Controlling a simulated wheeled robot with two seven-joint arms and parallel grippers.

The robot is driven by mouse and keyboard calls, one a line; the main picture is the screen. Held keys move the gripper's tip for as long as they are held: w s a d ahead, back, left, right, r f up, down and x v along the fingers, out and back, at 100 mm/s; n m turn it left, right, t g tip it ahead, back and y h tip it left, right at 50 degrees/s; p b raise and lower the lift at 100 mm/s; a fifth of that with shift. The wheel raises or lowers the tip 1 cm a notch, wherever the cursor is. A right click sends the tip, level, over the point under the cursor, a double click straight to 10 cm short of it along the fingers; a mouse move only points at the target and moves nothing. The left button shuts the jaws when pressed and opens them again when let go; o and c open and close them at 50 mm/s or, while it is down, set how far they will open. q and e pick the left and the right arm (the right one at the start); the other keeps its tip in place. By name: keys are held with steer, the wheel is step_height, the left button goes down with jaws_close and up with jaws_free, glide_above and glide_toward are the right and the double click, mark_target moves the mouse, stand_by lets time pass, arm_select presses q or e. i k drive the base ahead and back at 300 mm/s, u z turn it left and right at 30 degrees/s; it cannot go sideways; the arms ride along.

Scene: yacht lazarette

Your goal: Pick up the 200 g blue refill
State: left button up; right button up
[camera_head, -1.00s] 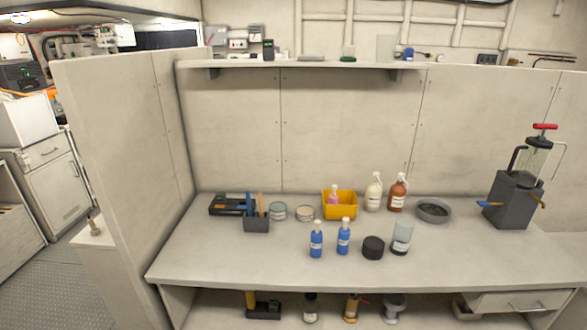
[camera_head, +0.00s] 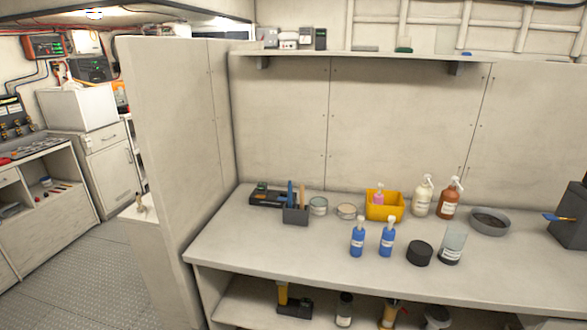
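Two similar blue bottles with pale tops stand upright near the front of the workbench (camera_head: 290,262). One is the left blue bottle (camera_head: 357,240) and the other is the right blue bottle (camera_head: 387,240). Each has a white label, too small to read, so I cannot tell which is the 200 g blue refill. They stand apart, with a small gap between them. Neither of my grippers shows in the head view.
Behind the bottles are a yellow bin (camera_head: 384,211) with a pink bottle, a cream spray bottle (camera_head: 422,198) and a brown spray bottle (camera_head: 449,200). A black round container (camera_head: 419,253) stands to their right. The bench front left is clear. A tall partition (camera_head: 180,150) bounds the left end.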

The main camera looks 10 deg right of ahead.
mark_target(358, 232)
steer(key=z, duration=2.9)
steer(key=i, duration=2.45)
steer(key=u, duration=2.85)
